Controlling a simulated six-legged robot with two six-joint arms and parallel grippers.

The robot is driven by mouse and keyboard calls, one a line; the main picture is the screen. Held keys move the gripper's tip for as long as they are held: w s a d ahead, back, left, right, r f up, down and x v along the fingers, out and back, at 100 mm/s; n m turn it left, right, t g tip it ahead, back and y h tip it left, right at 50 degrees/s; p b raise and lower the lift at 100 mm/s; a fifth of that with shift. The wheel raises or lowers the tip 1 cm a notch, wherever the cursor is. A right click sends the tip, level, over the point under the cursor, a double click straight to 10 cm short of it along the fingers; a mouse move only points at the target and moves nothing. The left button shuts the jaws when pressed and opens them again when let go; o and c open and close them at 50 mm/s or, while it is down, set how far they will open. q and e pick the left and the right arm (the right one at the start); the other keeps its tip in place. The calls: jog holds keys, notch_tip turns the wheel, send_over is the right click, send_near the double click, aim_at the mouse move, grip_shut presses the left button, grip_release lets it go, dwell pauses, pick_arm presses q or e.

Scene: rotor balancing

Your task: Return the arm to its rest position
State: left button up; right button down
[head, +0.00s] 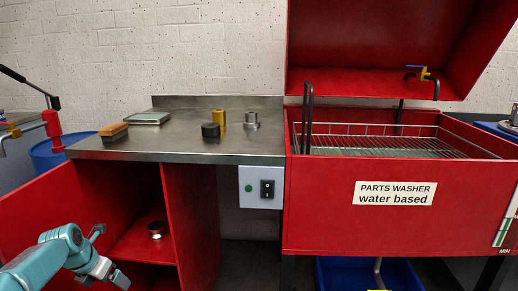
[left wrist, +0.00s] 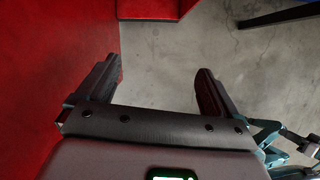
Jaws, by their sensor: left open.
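My left arm (head: 45,262) is teal and comes in from the lower left of the head view, low in front of the red cabinet. My left gripper (head: 115,278) is at its end, near the bottom edge and below the bench top. In the left wrist view my left gripper (left wrist: 160,78) has its two dark fingers wide apart with nothing between them. Bare grey floor shows beyond the fingers, and a red panel (left wrist: 60,60) is close beside the left finger. My right gripper is not in view.
The steel bench (head: 180,150) holds a brush (head: 113,131), a shallow tray (head: 148,118), and black (head: 210,131), brass (head: 220,118) and steel (head: 251,121) cylinders. A round metal part (head: 157,229) sits on the cabinet shelf. The red parts washer (head: 400,210) stands open at right.

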pick_arm(q)
jog(key=s+d+f+m+g+h, duration=0.1)
jog(key=s+d+f+m+g, duration=0.15)
jog(key=s+d+f, duration=0.55)
jog(key=s+d+f+m+g+h, duration=0.15)
jog(key=s+d+f+m, duration=0.3)
jog(key=d+f, duration=0.6)
jog(key=s+d+f+m, duration=0.2)
jog(key=s+d+m, duration=0.1)
jog(key=s+m, duration=0.45)
jog(key=s+d+f+m, duration=0.3)
jog(key=s+m, duration=0.3)
jog(key=s, duration=0.2)
jog(key=s+d+f+m, duration=0.2)
jog(key=s+d+m, duration=0.2)
jog(key=s+m, duration=0.25)
notch_tip(320, 180, up, 32)
jog(key=m+p, duration=0.4)
jog(key=p, duration=2.8)
jog(key=shift+d+r+p, duration=0.15)
jog(key=shift+d+p, duration=0.05)
jog(key=shift+p, duration=0.15)
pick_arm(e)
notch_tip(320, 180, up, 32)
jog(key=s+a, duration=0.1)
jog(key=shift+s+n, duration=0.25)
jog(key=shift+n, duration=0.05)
